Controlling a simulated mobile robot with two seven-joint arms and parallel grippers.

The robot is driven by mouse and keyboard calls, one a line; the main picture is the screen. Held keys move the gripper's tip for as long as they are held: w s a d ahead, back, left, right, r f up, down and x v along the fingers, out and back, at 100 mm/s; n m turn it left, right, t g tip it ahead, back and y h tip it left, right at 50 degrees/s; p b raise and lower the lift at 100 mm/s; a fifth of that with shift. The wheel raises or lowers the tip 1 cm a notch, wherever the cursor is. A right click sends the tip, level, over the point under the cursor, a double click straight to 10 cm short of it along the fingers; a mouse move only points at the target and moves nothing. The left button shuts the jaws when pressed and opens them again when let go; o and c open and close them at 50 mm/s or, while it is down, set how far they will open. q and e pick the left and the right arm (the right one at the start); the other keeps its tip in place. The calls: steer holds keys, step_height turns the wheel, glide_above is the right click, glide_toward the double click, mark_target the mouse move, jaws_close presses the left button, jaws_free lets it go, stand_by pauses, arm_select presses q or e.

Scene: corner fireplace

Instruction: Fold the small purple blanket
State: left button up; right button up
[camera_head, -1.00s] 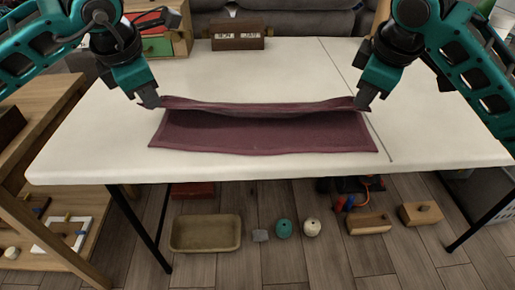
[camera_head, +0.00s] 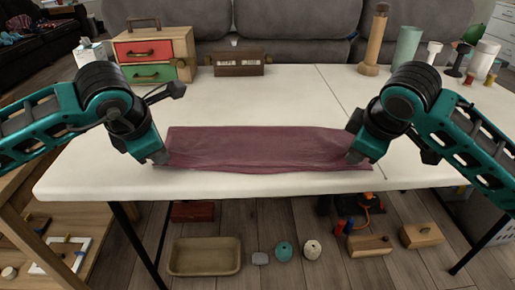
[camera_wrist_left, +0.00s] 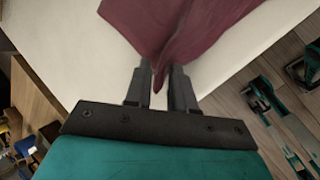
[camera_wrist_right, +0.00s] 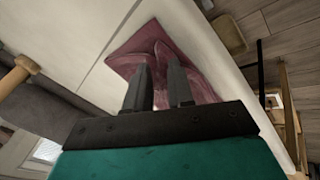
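The small purple blanket (camera_head: 262,147) lies on the white table as a wide strip, its upper layer brought over toward the table's near edge. My left gripper (camera_head: 160,158) is at its near left corner, shut on a bunched fold of the cloth. The pinched blanket also shows in the left wrist view (camera_wrist_left: 180,30). My right gripper (camera_head: 354,156) is at the near right end. The lower layer is mostly hidden.
The white table (camera_head: 270,95) is clear behind the blanket. A drawer box (camera_head: 150,60), a brown case (camera_head: 238,63) and a wooden bottle shape (camera_head: 375,40) stand along its back. A tan tray (camera_head: 205,257) and several small things are on the floor below.

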arm_select(q)
steer(key=o, duration=0.4)
arm_select(e)
steer(key=o, duration=0.4)
arm_select(q)
steer(key=v, duration=1.1)
steer(key=shift+s+f, duration=0.25)
steer(key=shift+s, duration=0.15)
arm_select(e)
steer(key=v, duration=1.1)
steer(key=shift+s+f, duration=0.25)
steer(key=shift+s, duration=0.15)
